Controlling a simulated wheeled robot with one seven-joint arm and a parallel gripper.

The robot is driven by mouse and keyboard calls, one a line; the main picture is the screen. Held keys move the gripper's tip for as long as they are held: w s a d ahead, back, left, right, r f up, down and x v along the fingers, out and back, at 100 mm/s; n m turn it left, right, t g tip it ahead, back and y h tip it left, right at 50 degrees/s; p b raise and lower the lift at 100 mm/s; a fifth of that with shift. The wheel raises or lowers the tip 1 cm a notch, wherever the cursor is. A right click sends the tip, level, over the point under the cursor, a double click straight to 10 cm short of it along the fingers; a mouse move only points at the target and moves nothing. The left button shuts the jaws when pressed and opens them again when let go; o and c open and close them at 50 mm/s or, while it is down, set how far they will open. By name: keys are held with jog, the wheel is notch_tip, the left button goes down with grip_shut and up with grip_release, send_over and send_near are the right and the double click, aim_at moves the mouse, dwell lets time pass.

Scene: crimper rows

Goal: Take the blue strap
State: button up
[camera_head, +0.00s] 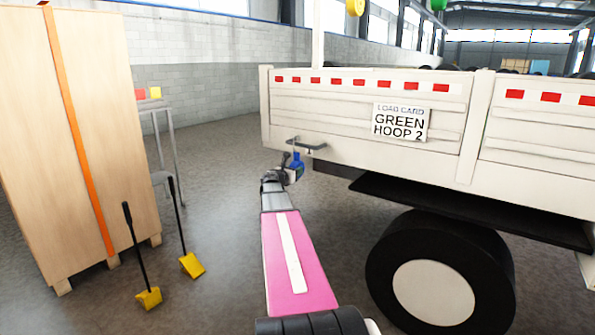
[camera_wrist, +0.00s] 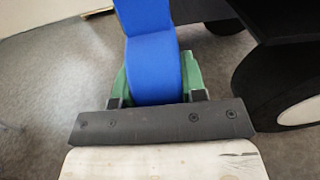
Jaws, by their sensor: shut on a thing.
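The blue strap (camera_wrist: 151,62) fills the upper middle of the wrist view, a bright blue band between the green fingers of my gripper (camera_wrist: 155,85). The fingers are shut on it. In the head view my gripper (camera_head: 291,170) is at the end of my outstretched arm, just below the truck's side panel, with a small blue bit of the strap (camera_head: 297,157) showing there. The strap's upper end runs out of the wrist view. Whether it is still attached to anything cannot be told.
A white truck bed (camera_head: 350,133) with a load card (camera_head: 401,122) reading "GREEN HOOP 2" stands at right. A metal bracket (camera_head: 308,146) sticks out near my gripper. A black wheel (camera_head: 440,270) is lower right. A wooden crate (camera_head: 75,140) and yellow-bladed tools (camera_head: 149,297) stand left.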

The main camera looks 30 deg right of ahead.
jog(key=v, duration=0.8)
jog(key=shift+a, duration=0.35)
jog(key=shift+s, duration=0.15)
dwell(0.4)
